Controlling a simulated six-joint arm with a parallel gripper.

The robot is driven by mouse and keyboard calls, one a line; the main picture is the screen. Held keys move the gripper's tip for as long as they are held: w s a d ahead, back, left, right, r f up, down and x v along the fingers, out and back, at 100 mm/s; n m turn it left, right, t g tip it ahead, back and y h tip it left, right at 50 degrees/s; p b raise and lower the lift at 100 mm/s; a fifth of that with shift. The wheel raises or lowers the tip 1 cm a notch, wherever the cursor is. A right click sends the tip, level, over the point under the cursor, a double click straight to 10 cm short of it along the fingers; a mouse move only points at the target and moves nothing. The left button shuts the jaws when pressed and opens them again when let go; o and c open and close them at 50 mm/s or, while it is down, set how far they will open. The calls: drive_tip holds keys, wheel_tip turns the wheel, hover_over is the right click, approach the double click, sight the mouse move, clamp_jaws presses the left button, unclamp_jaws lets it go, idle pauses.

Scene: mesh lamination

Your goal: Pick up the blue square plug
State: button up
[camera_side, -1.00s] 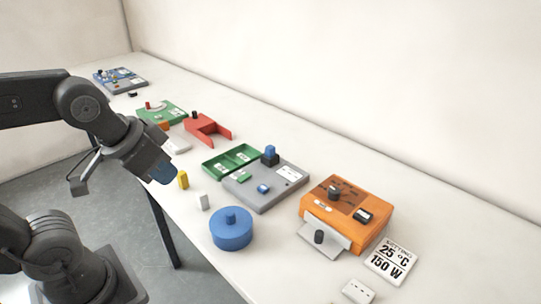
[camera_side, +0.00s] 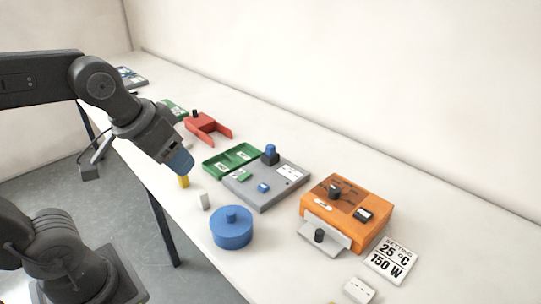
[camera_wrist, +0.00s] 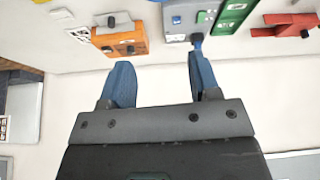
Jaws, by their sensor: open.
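A small blue square piece (camera_side: 263,188) sits on the grey board (camera_side: 258,202) in the side view. It also shows in the wrist view (camera_wrist: 176,19). A second blue piece (camera_side: 270,149) stands on a black block at the board's back edge; I cannot tell for certain which is the plug. My gripper (camera_side: 180,163), with blue fingers, is in the air left of the board, apart from both pieces. In the wrist view my gripper (camera_wrist: 159,62) has its fingers apart, with nothing clearly held between them.
A green tray (camera_side: 233,158) adjoins the grey board. A blue round lidded thing (camera_side: 231,232), a white block (camera_side: 203,201) and a yellow block (camera_side: 184,182) stand in front. An orange device (camera_side: 345,212) is to the right, a red bracket (camera_side: 208,128) behind left. The table's back strip is clear.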

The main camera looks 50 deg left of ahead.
drive_tip(key=w+a+r+n+g, duration=0.15)
drive_tip(key=w+r+n, duration=0.3)
drive_tip(key=w, duration=0.55)
drive_tip(key=n+g+y, duration=0.1)
drive_tip(key=n+g, duration=0.3)
drive_tip(key=n, duration=0.9)
hover_over(270, 146)
drive_tip(key=shift+m, duration=0.25)
drive_tip(key=f, duration=1.9)
drive_tip(key=shift+w+f, duration=0.15)
drive_tip(key=shift+w, duration=0.15)
drive_tip(key=shift+s+f, duration=0.2)
drive_tip(key=shift+f, duration=2.5)
drive_tip(key=shift+c, duration=0.2)
